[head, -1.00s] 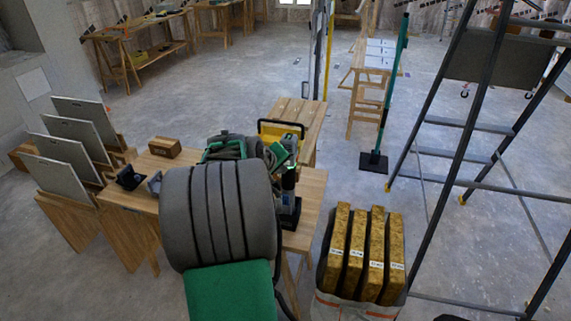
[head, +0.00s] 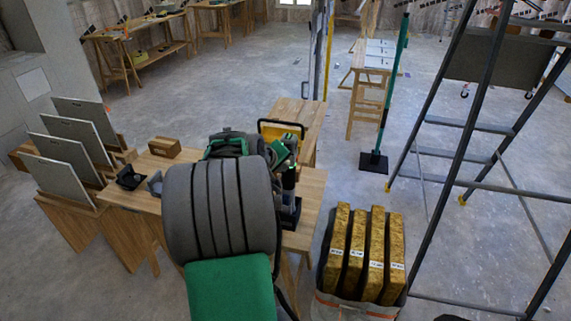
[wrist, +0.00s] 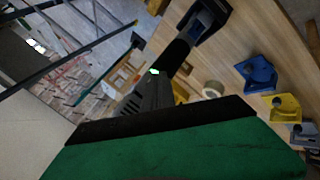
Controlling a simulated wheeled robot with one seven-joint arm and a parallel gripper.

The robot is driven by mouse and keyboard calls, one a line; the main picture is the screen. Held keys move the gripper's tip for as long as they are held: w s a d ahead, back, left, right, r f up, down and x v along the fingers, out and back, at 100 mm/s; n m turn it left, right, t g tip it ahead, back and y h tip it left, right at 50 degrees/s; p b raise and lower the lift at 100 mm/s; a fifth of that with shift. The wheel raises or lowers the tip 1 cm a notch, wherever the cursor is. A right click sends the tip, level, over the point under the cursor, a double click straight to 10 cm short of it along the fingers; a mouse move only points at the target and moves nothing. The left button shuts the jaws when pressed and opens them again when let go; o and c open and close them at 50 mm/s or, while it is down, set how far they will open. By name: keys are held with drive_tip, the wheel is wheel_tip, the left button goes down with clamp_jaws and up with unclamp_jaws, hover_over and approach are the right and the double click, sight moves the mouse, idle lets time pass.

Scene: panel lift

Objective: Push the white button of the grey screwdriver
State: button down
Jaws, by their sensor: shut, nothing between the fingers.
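The grey screwdriver (head: 289,178) stands upright in a dark holder (head: 290,214) on the wooden bench, just right of my arm. In the wrist view, the screwdriver (wrist: 178,52) runs from the holder down to the middle. A small whitish-green lit spot (wrist: 155,72) shows on it, apparently the button. My green gripper (head: 281,153) is at the screwdriver's upper part. Its green and black end (wrist: 165,118) fills the bottom of the wrist view and covers the screwdriver's near end. It is shut and empty. I cannot tell whether it touches the button.
Blue (wrist: 257,73) and yellow (wrist: 284,107) holders and a tape roll (wrist: 213,89) are on the bench. A brown box (head: 165,147) and grey panels (head: 62,160) are at the left. A sack of yellow slabs (head: 362,255) and a ladder (head: 470,120) are at the right.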

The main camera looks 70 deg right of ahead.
drive_tip(key=shift+d, duration=0.1)
idle(0.3)
drive_tip(key=shift+a, duration=0.55)
drive_tip(key=s+a, duration=0.1)
drive_tip(key=a, duration=0.5)
